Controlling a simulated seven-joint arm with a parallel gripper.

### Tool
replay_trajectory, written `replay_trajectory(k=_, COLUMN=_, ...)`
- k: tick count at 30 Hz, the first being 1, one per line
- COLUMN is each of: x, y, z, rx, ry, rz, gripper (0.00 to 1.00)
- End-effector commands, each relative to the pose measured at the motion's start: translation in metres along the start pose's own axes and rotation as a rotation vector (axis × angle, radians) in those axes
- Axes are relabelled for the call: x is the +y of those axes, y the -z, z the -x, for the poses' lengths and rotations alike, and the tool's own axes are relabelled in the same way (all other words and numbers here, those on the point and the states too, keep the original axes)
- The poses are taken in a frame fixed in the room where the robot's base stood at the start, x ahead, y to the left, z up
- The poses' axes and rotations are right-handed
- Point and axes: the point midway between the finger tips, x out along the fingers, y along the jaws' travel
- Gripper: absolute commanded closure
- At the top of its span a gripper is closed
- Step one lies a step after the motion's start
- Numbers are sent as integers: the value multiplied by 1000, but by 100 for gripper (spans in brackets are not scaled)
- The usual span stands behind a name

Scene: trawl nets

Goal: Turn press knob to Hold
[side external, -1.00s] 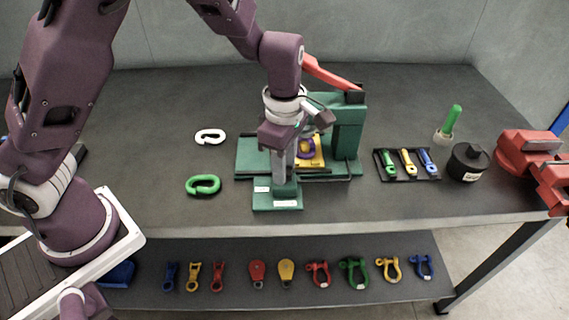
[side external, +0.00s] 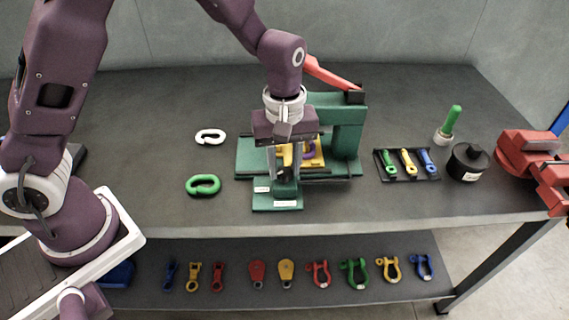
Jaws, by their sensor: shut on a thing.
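The press (side external: 348,140) is green with a red lever (side external: 330,74) and stands at mid-table. Its front panel (side external: 258,203) carries small white labels, too small to read. My gripper (side external: 284,178) points down over this panel and is shut on the press knob (side external: 288,186). The fingers and hand hide most of the knob, so I cannot tell which label it points to. A yellow block (side external: 316,161) with a purple piece (side external: 309,149) sits in the press, just behind my gripper.
A green link (side external: 203,186) and a white link (side external: 210,136) lie left of the press.

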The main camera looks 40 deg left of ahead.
Motion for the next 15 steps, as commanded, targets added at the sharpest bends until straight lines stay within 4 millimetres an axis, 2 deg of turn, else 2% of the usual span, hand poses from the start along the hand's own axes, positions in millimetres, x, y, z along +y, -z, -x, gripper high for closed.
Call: replay_trajectory(k=15, x=1, y=0, z=1, rx=0, ry=-3, rz=-412, gripper=100)
